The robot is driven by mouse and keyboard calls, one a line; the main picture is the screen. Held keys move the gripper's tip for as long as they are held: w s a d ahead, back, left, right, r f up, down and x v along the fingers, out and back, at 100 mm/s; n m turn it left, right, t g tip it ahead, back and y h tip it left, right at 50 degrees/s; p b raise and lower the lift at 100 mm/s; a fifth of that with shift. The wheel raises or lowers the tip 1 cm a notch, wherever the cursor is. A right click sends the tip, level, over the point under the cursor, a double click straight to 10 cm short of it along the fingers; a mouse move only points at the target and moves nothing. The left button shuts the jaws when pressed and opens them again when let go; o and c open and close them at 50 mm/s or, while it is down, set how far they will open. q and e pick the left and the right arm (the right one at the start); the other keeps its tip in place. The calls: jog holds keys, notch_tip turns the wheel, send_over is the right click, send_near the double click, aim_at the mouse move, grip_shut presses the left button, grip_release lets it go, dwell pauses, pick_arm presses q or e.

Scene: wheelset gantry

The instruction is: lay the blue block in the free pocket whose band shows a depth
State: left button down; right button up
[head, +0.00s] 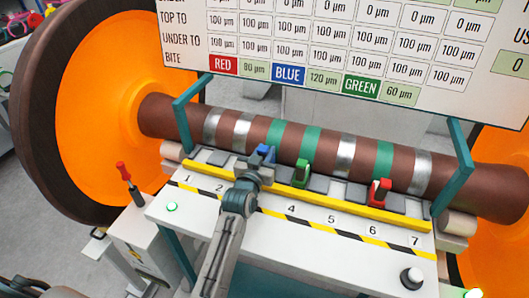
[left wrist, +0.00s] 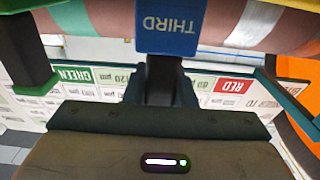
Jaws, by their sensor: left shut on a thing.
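The blue block (head: 264,152) is in my left gripper (head: 256,168) at the pocket row, near the third pocket and in front of the axle. In the left wrist view the blue block (left wrist: 168,32) carries the word THIRD, upside down, with a green band (left wrist: 72,17) and a silver band (left wrist: 252,22) on either side. I cannot tell whether the block touches the pocket floor. A green block (head: 301,173) stands at pocket 4 and a red block (head: 380,191) at pocket 6. Pockets 1, 2, 5 and 7 hold no block. My right gripper is out of view.
The brown axle (head: 455,180) carries silver and green bands behind the pockets. Teal posts (head: 457,150) stand at both ends. A chart (head: 340,40) hangs above, listing RED 80, BLUE 120 and GREEN 60 µm. A large orange wheel (head: 95,90) is at left.

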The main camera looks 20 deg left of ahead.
pick_arm(q)
jog(key=c, duration=1.2)
grip_release()
jog(key=shift+s+f, duration=0.1)
jog(key=shift+f, duration=0.5)
jog(key=s+r+b, duration=0.1)
jog(key=s+b, duration=0.2)
jog(key=s, duration=0.8)
jog(key=shift+s+a+r+b, duration=0.15)
jog(key=shift+s+r+b, duration=0.15)
jog(key=shift+s+r, duration=0.1)
